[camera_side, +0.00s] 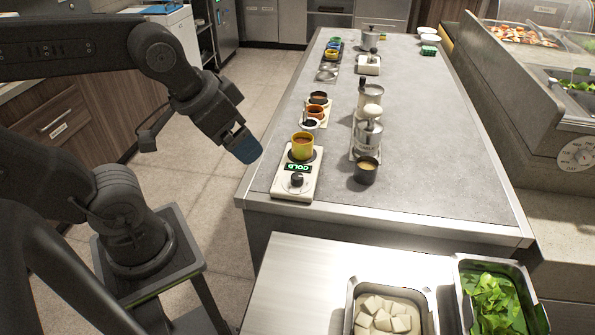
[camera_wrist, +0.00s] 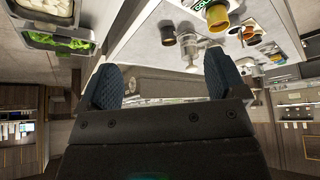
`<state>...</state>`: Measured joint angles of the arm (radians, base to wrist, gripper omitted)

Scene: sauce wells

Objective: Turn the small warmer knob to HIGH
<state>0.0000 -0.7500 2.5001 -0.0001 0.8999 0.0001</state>
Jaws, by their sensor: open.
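The small warmer (camera_side: 279,186) is a pale block at the near left corner of the grey counter in the side view. Its dark round knob (camera_side: 296,180) is on the near end, below a green display reading COLD (camera_side: 298,167). My gripper (camera_side: 247,150), with blue fingertips, hangs left of the counter, apart from the warmer. In the wrist view its fingers (camera_wrist: 163,82) are spread with nothing between them. There the yellow cup (camera_wrist: 217,17) and part of the display (camera_wrist: 285,5) show at the top; the knob is not visible.
A dark cup (camera_side: 366,170) stands right of the warmer. Behind are small sauce cups (camera_side: 315,112) and metal dispensers (camera_side: 368,130). Pans of white cubes (camera_side: 350,318) and green leaves (camera_side: 545,322) sit in front.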

